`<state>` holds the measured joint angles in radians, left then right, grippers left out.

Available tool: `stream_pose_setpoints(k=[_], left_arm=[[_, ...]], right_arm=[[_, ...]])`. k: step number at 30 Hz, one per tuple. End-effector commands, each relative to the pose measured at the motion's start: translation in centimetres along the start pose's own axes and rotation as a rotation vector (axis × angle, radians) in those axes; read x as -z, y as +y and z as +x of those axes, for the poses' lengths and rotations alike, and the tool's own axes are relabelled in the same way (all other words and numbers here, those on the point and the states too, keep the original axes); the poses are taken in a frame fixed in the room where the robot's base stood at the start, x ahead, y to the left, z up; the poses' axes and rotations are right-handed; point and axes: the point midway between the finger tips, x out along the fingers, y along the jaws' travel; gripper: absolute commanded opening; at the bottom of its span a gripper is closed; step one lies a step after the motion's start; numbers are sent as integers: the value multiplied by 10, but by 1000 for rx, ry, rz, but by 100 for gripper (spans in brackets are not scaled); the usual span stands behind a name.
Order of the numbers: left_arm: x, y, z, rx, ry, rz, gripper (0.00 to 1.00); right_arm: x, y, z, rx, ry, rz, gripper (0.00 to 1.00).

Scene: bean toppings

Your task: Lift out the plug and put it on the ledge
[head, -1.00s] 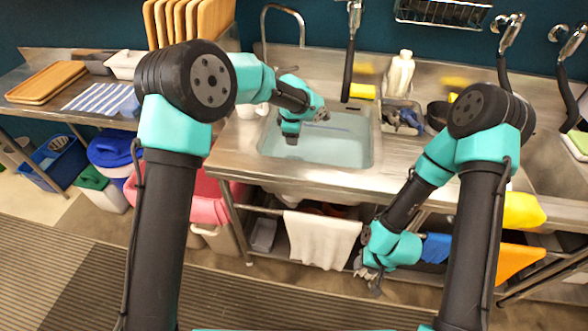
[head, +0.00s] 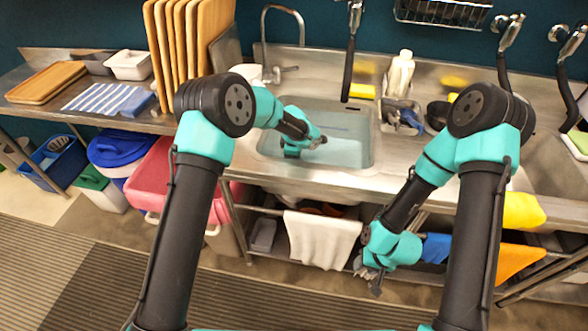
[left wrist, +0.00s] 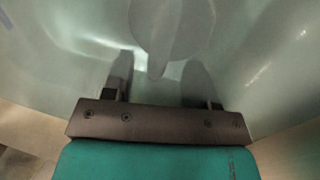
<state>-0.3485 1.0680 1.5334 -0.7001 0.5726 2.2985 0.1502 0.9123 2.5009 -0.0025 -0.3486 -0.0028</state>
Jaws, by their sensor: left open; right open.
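My left gripper (left wrist: 159,62) is open, with its two dark fingers apart in the left wrist view. A grey round piece with a narrow tab, seemingly the plug (left wrist: 172,22), lies ahead of it, and the tab points down between the fingers. I cannot tell whether the fingers touch it. In the head view my left arm reaches into the water-filled sink (head: 374,140), and its fingers and the plug are hidden there. The steel ledge (head: 400,160) runs around the sink. My right gripper (head: 368,278) is open and empty, low in front of the counter.
A faucet (head: 284,40) stands behind the sink. A white bottle (head: 400,74) and a caddy (head: 404,118) of utensils stand to the right, with a dark bowl (head: 437,115) beyond. Upright wooden trays (head: 190,50) stand at the left. A white towel (head: 321,238) hangs below the sink.

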Motion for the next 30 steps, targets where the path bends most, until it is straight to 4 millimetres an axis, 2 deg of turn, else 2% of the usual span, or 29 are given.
stream_pose_setpoints(k=[8, 19, 30], left_arm=[[1, 0, 6, 1, 0, 0, 53], [2, 2, 49, -1, 0, 1, 53], [2, 2, 51, -1, 0, 0, 53]], right_arm=[[0, 0, 0, 0, 0, 0, 43], [0, 0, 0, 0, 0, 0, 43], [0, 0, 0, 0, 0, 0, 43]])
